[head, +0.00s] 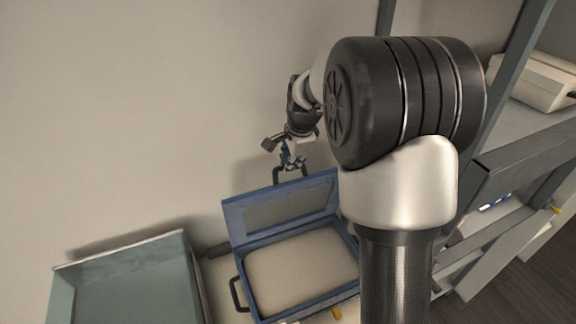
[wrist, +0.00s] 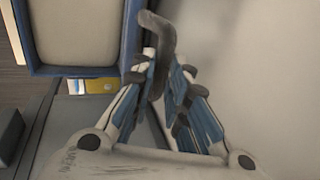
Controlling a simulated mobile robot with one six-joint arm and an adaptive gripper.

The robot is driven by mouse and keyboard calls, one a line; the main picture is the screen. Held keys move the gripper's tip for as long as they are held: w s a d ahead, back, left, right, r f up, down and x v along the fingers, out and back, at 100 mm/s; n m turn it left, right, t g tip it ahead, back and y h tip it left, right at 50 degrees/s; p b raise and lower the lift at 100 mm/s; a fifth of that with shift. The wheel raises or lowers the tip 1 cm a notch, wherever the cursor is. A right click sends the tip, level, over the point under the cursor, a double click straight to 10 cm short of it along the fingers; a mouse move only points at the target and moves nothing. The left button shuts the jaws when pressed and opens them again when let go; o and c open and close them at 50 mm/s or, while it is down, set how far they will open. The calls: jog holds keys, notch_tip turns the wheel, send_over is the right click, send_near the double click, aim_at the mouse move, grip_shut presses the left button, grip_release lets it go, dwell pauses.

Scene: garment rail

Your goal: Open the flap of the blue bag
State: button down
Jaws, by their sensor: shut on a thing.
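The blue bag (head: 239,258) is a blue-framed case with a pale cream inside, low in the middle of the head view. Its flap (head: 285,207), blue-edged with a grey inner panel, stands raised at the back. A dark handle (head: 278,175) shows above the flap's top edge. My gripper (head: 293,161) is above the flap, shut on this dark handle, which shows between the fingers in the wrist view (wrist: 157,35). The bag's blue edge (wrist: 131,38) is at the upper left there. My arm hides the bag's right part in the head view.
A grey-green open box (head: 125,260) stands left of the bag. A second dark handle (head: 237,294) is on the bag's left side. A plain wall is close behind. Shelving with a pale box (head: 535,80) stands at right.

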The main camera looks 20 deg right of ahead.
jog(key=shift+t, duration=0.4)
jog(key=s+b, duration=0.1)
jog(key=s, duration=0.1)
jog(key=s+f+b, duration=0.1)
jog(key=s+b, duration=0.1)
jog(key=shift+s, duration=0.75)
jog(key=c, duration=1.6)
grip_release()
jog(key=shift+o, duration=0.2)
jog(key=shift+r, duration=0.1)
jog(key=v, duration=1.2)
jog(key=shift+a, duration=0.15)
